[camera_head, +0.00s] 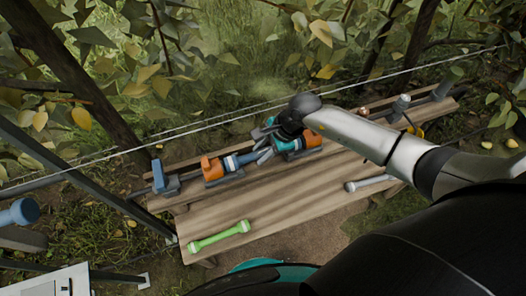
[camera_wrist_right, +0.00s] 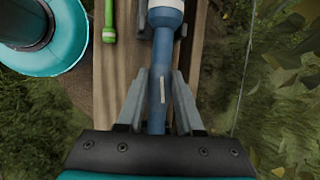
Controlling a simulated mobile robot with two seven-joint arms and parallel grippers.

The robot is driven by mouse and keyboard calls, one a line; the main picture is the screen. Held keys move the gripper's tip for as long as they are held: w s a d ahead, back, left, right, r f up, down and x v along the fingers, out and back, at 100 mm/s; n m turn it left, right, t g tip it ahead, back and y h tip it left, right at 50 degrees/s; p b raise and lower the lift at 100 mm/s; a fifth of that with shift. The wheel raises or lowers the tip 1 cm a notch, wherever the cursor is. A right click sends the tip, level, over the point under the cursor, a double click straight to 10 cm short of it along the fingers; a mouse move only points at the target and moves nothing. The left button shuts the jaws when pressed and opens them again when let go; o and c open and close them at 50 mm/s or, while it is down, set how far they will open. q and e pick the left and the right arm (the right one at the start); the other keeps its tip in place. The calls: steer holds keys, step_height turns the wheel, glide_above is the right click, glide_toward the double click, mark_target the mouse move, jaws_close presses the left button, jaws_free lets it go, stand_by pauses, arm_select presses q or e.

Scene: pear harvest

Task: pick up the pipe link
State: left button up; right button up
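My right gripper (camera_head: 264,146) is over the back of the wooden bench, by a blue bar with a white collar (camera_head: 231,162). In the right wrist view the blue bar (camera_wrist_right: 157,85) runs between the two fingers of the gripper (camera_wrist_right: 159,85), which look open, with a gap showing at the tips. Two other link-like pieces lie on the bench: a green bar with pale ends (camera_head: 218,236) at the front left, and a grey bar (camera_head: 368,183) towards the right. I cannot tell which piece is the pipe link. My left gripper is out of view.
The bench (camera_head: 260,205) has clear boards in its middle. An orange fitting (camera_head: 212,168), a blue upright piece (camera_head: 159,177) and several more parts stand along its back. A thin wire and leafy branches (camera_head: 150,75) hang behind it.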

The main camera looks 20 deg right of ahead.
jaws_close()
stand_by(0.4)
